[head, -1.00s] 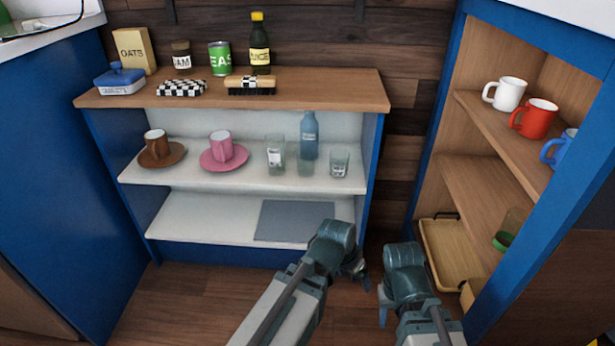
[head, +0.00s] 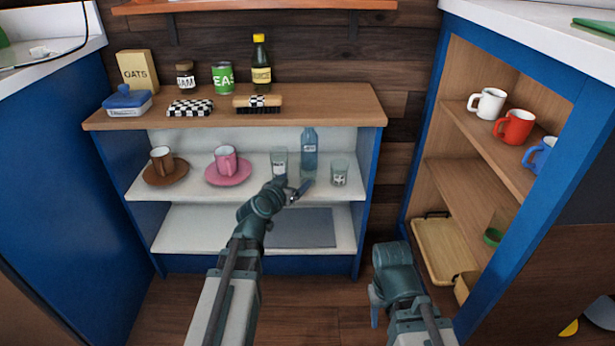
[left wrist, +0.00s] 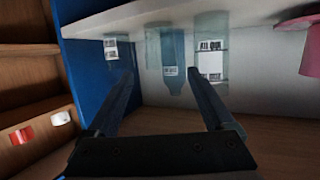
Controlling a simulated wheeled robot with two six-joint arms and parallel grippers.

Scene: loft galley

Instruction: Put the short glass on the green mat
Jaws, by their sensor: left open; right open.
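A short clear glass with a label (head: 339,173) stands at the right end of the middle shelf, right of the blue bottle (head: 309,150). It shows upside down in the left wrist view (left wrist: 112,50). A taller labelled glass (head: 279,160) stands left of the bottle. My right gripper (head: 381,304) is open, low near the floor. A green mat edge (head: 596,27) shows on the right counter.
A brown cup (head: 161,160) and a pink cup (head: 226,160) on saucers stand left on the middle shelf (head: 250,190). A grey-blue mat (head: 305,228) lies on the lower shelf. Mugs (head: 515,127) and a tray (head: 440,250) fill the right cabinet.

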